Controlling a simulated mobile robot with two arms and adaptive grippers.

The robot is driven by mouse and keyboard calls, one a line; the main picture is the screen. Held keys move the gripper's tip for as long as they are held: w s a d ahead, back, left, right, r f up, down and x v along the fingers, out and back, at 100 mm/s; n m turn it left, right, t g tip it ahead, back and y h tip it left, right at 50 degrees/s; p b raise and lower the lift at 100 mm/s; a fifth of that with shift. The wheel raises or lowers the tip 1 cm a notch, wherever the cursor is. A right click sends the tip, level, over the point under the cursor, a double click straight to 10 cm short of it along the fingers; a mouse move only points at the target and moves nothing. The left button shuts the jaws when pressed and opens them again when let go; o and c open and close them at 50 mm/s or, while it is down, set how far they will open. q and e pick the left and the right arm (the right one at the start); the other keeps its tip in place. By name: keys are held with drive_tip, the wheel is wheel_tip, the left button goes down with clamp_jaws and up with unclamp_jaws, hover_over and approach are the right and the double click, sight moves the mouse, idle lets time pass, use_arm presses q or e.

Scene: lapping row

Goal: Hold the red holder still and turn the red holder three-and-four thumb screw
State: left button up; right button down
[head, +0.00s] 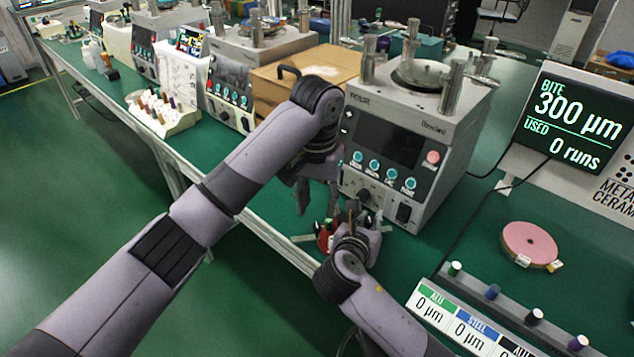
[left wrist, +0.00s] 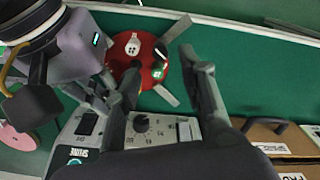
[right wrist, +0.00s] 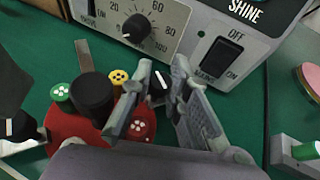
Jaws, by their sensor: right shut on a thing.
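The red holder (right wrist: 68,142) is a red disc on the green bench, partly hidden by my right gripper. A black knob (right wrist: 91,97) rises from it, with green (right wrist: 60,92), yellow (right wrist: 119,77) and red (right wrist: 140,127) dotted caps around it. My right gripper (right wrist: 163,75) is shut on a small black thumb screw (right wrist: 160,87) with a white line, by the holder's edge between the yellow and red caps. My left gripper (left wrist: 162,57) is open, its fingers apart near the holder (left wrist: 116,58). In the head view, the holder (head: 325,238) sits below my left gripper (head: 304,190).
The lapping machine (head: 410,150), with dial and switch, stands right behind the holder. Metal strips (right wrist: 84,56) stick out at the holder's rim. A pink disc (head: 530,244) and a rack of capped pegs (head: 515,315) are at the right. The bench's front edge is close.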

sight(317, 225)
use_arm(q)
wheel_tip(317, 225, up, 6)
drive_tip(key=shift+r, duration=0.25)
use_arm(e)
drive_tip(key=c, duration=1.4)
unclamp_jaws()
drive_tip(key=shift+c, duration=0.2)
